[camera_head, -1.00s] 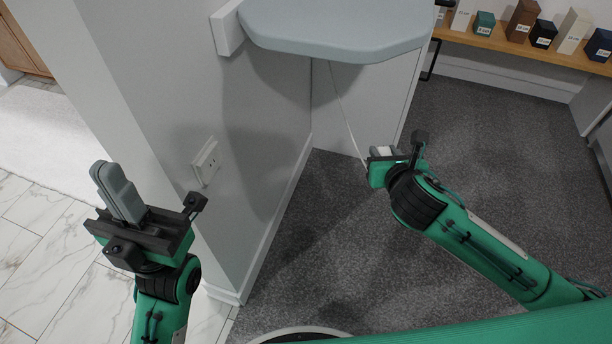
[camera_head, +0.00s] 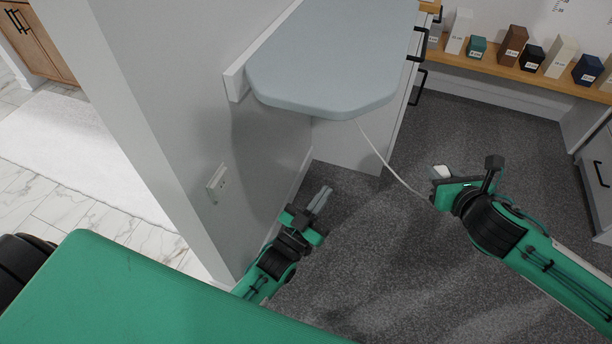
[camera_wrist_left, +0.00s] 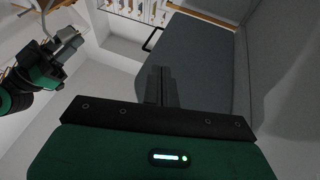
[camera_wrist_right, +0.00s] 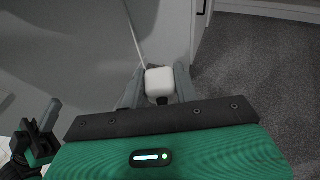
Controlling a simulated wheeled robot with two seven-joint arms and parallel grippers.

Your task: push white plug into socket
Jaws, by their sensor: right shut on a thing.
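The white plug (camera_head: 440,172) is held in my right gripper (camera_head: 439,180), out over the carpet and well to the right of the socket. The right wrist view shows the plug (camera_wrist_right: 160,82) as a rounded white block between the two grey fingers, with its cord leading up. The socket (camera_head: 218,182) is a white plate low on the grey wall, with nothing plugged in. My left gripper (camera_head: 322,198) is empty, right of the socket, over the carpet. In the left wrist view its fingers (camera_wrist_left: 158,85) lie together, shut.
A blue-grey rounded top (camera_head: 325,70) juts from the wall above, and the white cord (camera_head: 385,160) hangs from beneath it. A white cabinet side (camera_head: 345,145) stands below. A wooden shelf (camera_head: 520,72) with small boxes is at the back right. Open carpet (camera_head: 400,270) lies in front.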

